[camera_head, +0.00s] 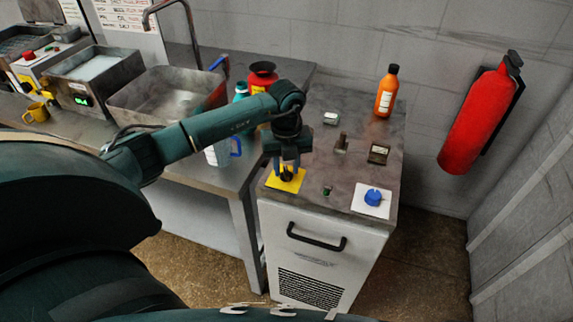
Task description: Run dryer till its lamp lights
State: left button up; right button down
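A cabinet (330,225) with a dark handle and a vent grille stands right of the workbench; it may be the dryer. On its top a yellow plate (296,184) lies at the front left, with a dark knob or button on it. My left gripper (287,169) points down over this plate at the dark piece and partly hides it. I cannot tell whether its fingers touch or grip it. A small dark green piece (327,191), perhaps a lamp, looks unlit. A blue knob (373,197) sits on a white plate at the front right. My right gripper is not in view.
An orange bottle (385,92) and several small items stand on the cabinet top. A red fire extinguisher (478,120) hangs on the wall at right.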

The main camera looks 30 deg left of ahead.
pick_arm(q)
jog(key=shift+f, duration=0.45)
jog(key=shift+c, duration=0.3)
grip_shut()
